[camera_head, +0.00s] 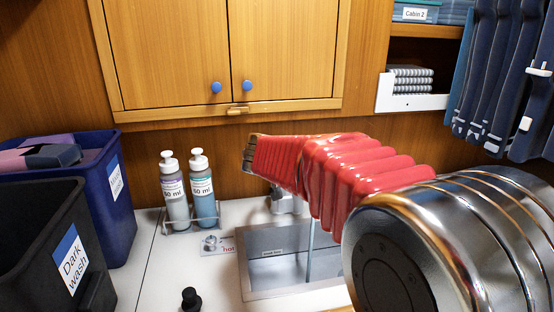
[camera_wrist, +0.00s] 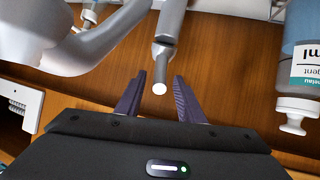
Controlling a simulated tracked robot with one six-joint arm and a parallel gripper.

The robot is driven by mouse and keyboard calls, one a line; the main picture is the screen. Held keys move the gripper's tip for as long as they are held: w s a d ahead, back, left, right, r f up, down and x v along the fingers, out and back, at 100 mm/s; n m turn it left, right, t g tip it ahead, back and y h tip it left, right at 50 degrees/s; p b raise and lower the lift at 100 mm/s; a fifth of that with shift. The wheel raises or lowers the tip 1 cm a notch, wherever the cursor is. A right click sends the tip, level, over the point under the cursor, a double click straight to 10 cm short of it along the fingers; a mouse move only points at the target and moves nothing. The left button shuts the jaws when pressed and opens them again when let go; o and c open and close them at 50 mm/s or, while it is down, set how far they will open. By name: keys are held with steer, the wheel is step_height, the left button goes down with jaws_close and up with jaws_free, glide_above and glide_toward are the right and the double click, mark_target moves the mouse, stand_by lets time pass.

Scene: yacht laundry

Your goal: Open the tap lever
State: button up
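In the wrist view the grey tap (camera_wrist: 95,45) spreads across the top left, and its lever (camera_wrist: 163,52) points down, ending in a pale round tip. My gripper (camera_wrist: 160,78) is open, with one dark finger on each side of the lever's tip. I see a gap on both sides and cannot tell the exact depth. In the head view the tap (camera_head: 284,202) shows only in part behind my red arm. The lever and my fingers cannot be made out there. A thin pale vertical strip over the sink (camera_head: 262,293) may be water or part of the tap.
Two soap bottles (camera_head: 176,200) stand in a rack left of the sink; one bottle (camera_wrist: 300,70) shows at right in the wrist view. Blue (camera_head: 115,215) and black (camera_head: 45,245) bins stand at left. A wooden cabinet (camera_head: 225,50) hangs above. A black knob (camera_head: 190,298) sits on the counter.

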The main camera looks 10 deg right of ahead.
steer(key=v, duration=1.3)
steer(key=shift+s, duration=0.15)
